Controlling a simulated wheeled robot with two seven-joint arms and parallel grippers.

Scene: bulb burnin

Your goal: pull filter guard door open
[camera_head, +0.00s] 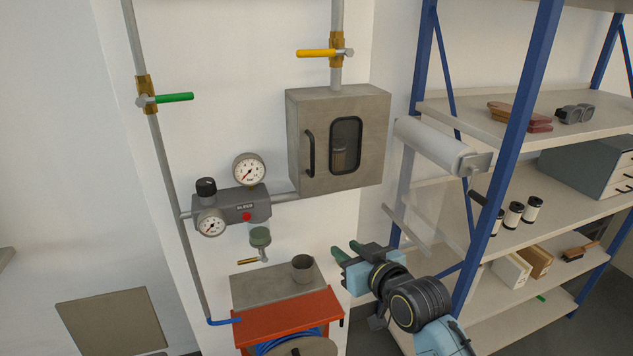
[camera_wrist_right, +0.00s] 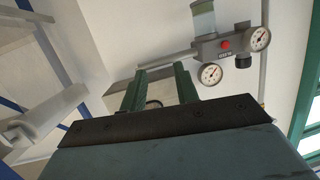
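The filter guard is a grey metal box (camera_head: 300,120) on the wall. Its door (camera_head: 365,165) is shut and has a dark oval-framed window with a filter visible behind it. A vertical black handle (camera_head: 310,154) is on the door's left side. My right gripper (camera_head: 346,251) is below the box, apart from the handle. In the right wrist view its two green fingers (camera_wrist_right: 160,84) are spread with nothing held. Between them part of the box and a dark curved piece, seemingly the handle (camera_wrist_right: 154,103), show beyond. My left gripper is not in view.
Below stands a red cart (camera_head: 285,318) with a cup (camera_head: 302,268). Blue-post shelving (camera_head: 520,120) and a paper roll (camera_head: 430,145) are close on the right.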

